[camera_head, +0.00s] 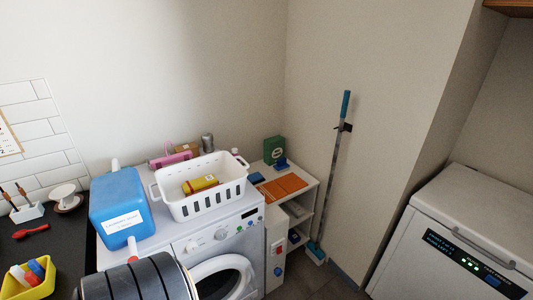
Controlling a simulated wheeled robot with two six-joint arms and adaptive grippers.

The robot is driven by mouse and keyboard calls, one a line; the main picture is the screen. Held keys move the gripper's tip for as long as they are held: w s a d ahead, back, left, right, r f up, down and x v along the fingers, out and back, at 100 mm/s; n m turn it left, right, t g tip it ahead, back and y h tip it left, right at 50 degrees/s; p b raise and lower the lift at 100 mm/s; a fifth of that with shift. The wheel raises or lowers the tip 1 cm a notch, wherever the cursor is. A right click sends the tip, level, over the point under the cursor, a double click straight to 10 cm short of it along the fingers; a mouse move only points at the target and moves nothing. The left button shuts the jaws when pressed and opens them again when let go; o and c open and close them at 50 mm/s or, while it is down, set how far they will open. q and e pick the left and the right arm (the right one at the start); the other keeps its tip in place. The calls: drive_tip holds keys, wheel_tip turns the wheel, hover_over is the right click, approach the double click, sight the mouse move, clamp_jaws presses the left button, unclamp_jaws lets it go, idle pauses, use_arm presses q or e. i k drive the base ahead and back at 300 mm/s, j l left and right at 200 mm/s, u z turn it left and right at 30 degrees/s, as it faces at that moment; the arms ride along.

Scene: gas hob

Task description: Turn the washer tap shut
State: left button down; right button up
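The white washer (214,238) stands at the lower middle, its round door (222,277) partly cut off by the bottom edge. Just right of it, a narrow white panel (278,285) carries a small blue knob-like part (278,271) with a small red mark above it. This may be the washer tap, but it is too small to tell its position. Neither of my grippers shows in this view.
A blue laundry container (121,207) and a white basket (203,202) holding a yellow pack (200,184) stand on the washer. A white shelf (312,186) with orange cloths is to the right. A blue-handled mop (338,150) leans in the corner. A white chest freezer (470,215) stands far right.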

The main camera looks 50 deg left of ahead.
sight(278, 271)
drive_tip(key=i+l+u, duration=0.4)
drive_tip(key=i+l, duration=0.25)
drive_tip(key=i, duration=0.2)
drive_tip(key=u, duration=1.9)
